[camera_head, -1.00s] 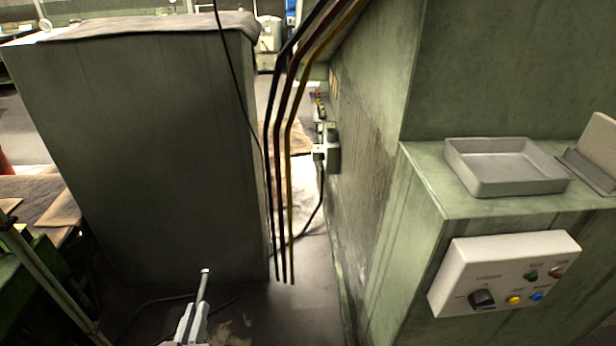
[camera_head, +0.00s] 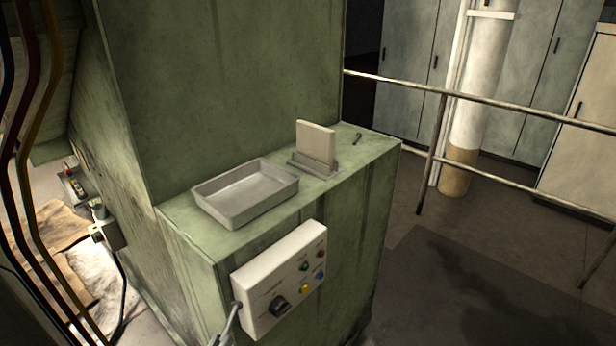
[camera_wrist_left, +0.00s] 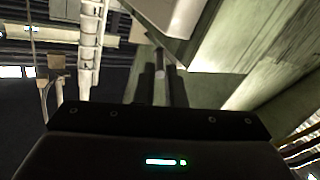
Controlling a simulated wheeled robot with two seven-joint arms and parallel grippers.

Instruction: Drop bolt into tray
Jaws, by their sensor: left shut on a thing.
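The grey metal tray (camera_head: 245,193) lies on the green machine ledge in the head view. It is shallow and looks empty. My left gripper (camera_head: 217,341) shows only at the bottom edge of the head view, in front of and below the tray, by the left end of the control box. It is shut on a thin grey bolt (camera_head: 229,322), whose head end points up. In the left wrist view the bolt (camera_wrist_left: 159,66) stands between the two dark fingers of the left gripper (camera_wrist_left: 163,82). My right gripper is in neither view.
A white control box (camera_head: 265,290) with a knob and coloured buttons juts from the machine front below the tray. A plate in a grey stand (camera_head: 316,146) and a small dark rod (camera_head: 357,138) sit right of the tray. Cables (camera_head: 28,150) hang at left; a railing (camera_head: 480,100) runs behind.

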